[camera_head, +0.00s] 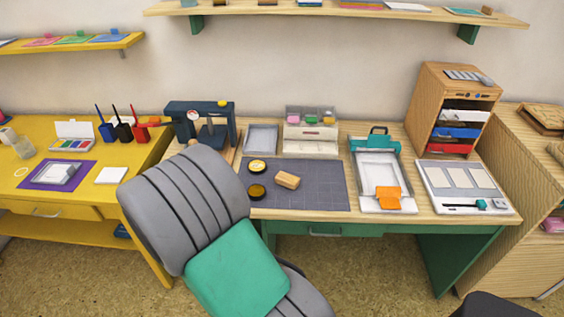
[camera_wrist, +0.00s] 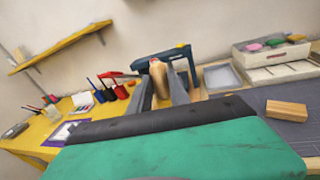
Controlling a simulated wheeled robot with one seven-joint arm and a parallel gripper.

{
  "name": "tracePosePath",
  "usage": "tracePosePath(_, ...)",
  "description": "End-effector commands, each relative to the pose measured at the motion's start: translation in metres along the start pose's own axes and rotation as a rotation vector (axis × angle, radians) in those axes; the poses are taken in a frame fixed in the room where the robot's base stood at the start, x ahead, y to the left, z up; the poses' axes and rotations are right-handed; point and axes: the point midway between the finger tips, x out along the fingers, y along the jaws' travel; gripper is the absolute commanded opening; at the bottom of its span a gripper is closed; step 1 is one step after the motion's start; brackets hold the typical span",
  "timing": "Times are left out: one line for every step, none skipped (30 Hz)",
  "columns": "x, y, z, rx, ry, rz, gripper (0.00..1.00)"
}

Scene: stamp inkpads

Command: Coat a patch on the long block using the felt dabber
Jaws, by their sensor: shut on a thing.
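My gripper (camera_wrist: 162,88) shows in the wrist view, its two grey fingers shut on a tan rounded piece that looks like the felt dabber (camera_wrist: 158,76). The dabber's lower end is hidden. In the head view my arm covers the gripper. The long wooden block (camera_head: 287,180) lies on the dark grid mat (camera_head: 320,180); it also shows at the right in the wrist view (camera_wrist: 287,110), well apart from the gripper. Left of the block are a round yellow-topped tin (camera_head: 257,165) and a darker round tin (camera_head: 256,191).
A dark blue press (camera_head: 203,108) stands close behind the gripper. A grey tray (camera_head: 261,139) and a white drawer unit (camera_head: 311,134) stand behind the mat. A clamp-topped tray (camera_head: 377,165) is to its right. The yellow table (camera_head: 110,150) holds coloured inkwells. The mat's right part is clear.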

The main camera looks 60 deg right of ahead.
Motion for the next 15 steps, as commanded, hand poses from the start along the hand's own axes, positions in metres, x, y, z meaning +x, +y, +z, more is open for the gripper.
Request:
tracePosePath(0.016,-0.036,-0.015,0.002,-0.019,-0.062,0.00)
tracePosePath(0.023,-0.055,-0.016,0.002,-0.032,-0.094,0.00)
tracePosePath(0.032,-0.082,-0.019,0.001,-0.046,-0.138,0.00)
tracePosePath(0.038,-0.101,-0.020,0.001,-0.058,-0.169,0.00)
tracePosePath(0.043,-0.121,-0.022,0.000,-0.070,-0.201,0.00)
tracePosePath(0.049,-0.148,-0.024,-0.002,-0.085,-0.243,0.00)
tracePosePath(0.052,-0.168,-0.025,-0.005,-0.095,-0.275,0.00)
tracePosePath(0.055,-0.187,-0.026,-0.006,-0.107,-0.304,0.00)
tracePosePath(0.057,-0.213,-0.028,-0.009,-0.120,-0.343,0.00)
tracePosePath(0.058,-0.231,-0.029,-0.011,-0.130,-0.370,0.00)
tracePosePath(0.058,-0.247,-0.030,-0.015,-0.139,-0.394,0.00)
tracePosePath(0.057,-0.268,-0.031,-0.018,-0.149,-0.425,0.00)
tracePosePath(0.057,-0.281,-0.030,-0.020,-0.157,-0.444,0.00)
tracePosePath(0.056,-0.292,-0.030,-0.022,-0.163,-0.462,0.00)
tracePosePath(0.054,-0.305,-0.030,-0.026,-0.170,-0.480,0.00)
